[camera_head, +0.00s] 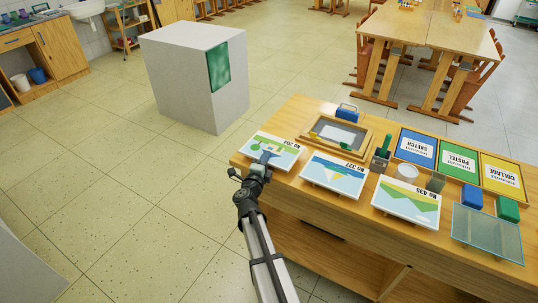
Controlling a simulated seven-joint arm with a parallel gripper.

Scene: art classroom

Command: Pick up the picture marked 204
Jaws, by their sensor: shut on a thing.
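The picture marked 204 (286,156) is the leftmost of three pictures, at the left end of the wooden bench. It is a pale board with a green and blue landscape, and its number runs along the far edge. My gripper (262,163) is at its near left edge, shut on it. The fingertips are small and partly hidden by the gripper body. I cannot tell whether the board is clear of the bench top. The picture marked 327 (335,174) and the picture marked 435 (406,202) stand to the right, apart from it.
A white plinth (185,75) stands behind left. The floor (130,165) left is clear.

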